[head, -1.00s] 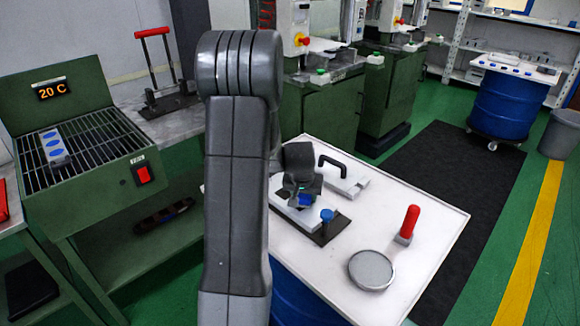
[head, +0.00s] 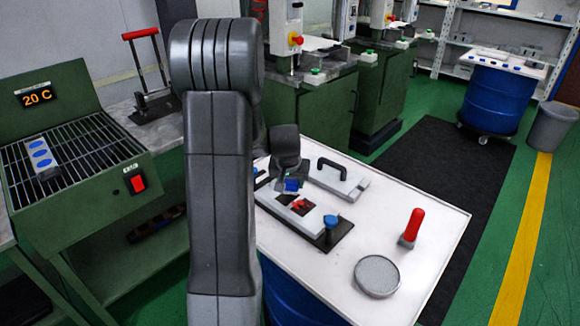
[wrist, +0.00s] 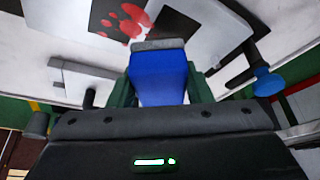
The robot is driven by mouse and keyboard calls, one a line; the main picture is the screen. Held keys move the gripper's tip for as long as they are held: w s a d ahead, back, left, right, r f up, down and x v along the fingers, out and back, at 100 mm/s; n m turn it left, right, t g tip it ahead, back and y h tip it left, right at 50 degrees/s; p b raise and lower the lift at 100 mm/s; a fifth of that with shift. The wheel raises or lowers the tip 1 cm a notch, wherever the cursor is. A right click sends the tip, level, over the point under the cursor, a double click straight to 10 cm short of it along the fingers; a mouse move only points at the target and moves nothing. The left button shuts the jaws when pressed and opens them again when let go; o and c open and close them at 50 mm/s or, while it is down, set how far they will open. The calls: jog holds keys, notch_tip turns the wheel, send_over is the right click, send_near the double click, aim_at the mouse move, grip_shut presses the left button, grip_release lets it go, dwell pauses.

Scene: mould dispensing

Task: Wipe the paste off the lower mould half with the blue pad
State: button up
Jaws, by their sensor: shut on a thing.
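The lower mould half (head: 316,222) is a pale metal block on a dark plate on the white table. Red paste (head: 301,205) lies in a patch on its top; several red blotches (wrist: 127,20) also show in the wrist view. My gripper (wrist: 160,85) is shut on the blue pad (wrist: 158,72), which has a grey lower edge. In the head view the pad (head: 291,185) is over the far-left part of the mould half, beyond the red patch. I cannot tell whether it touches the surface.
A blue knob (head: 330,221) stands at the mould's near end. The other mould half, with a black handle (head: 332,166), lies behind it. A red-handled tool (head: 413,226) and a round grey dish (head: 376,276) stand at the right. The table's right side is otherwise clear.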

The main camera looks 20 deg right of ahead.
jog(key=shift+r+p, duration=1.2)
jog(key=shift+r, duration=1.05)
jog(key=shift+d, duration=0.1)
